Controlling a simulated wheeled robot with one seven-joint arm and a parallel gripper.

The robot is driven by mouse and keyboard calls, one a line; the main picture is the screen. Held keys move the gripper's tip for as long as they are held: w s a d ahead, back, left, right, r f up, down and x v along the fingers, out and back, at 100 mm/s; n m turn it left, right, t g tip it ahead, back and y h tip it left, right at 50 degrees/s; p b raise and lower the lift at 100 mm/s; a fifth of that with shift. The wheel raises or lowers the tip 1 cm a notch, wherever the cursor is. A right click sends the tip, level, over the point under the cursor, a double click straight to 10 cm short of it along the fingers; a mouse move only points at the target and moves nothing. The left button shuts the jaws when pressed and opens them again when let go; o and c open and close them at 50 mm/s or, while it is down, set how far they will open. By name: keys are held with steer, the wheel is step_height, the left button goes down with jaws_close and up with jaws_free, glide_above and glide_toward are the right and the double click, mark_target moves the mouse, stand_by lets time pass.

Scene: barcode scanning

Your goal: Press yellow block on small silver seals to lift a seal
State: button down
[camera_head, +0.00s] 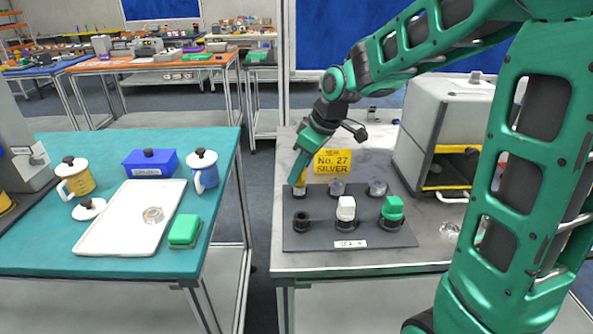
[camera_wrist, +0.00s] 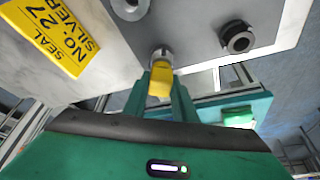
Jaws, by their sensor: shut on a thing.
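My gripper (camera_head: 302,172) points down at the back left of the dark mat. It is shut on the yellow block (camera_head: 299,188), which also shows between the fingers in the wrist view (camera_wrist: 160,84). The block's lower end is at a small silver seal stack (camera_wrist: 161,55); they appear to touch, but the exact contact is hidden. Two more silver stacks stand to the right in the back row, one in the middle (camera_head: 337,188) and one at right (camera_head: 377,188). A yellow sign (camera_head: 332,162) reads "No. 27 SILVER".
In the mat's front row are an empty black holder (camera_head: 301,221), a white block (camera_head: 346,207) and a green block (camera_head: 392,207) in holders. A grey machine (camera_head: 445,120) stands at right. The teal table (camera_head: 60,250) at left holds a white tray (camera_head: 120,232) and mugs.

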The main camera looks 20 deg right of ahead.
steer(key=shift+s+f, duration=0.1)
steer(key=shift+f, duration=0.35)
stand_by(1.3)
steer(key=shift+r, duration=3.6)
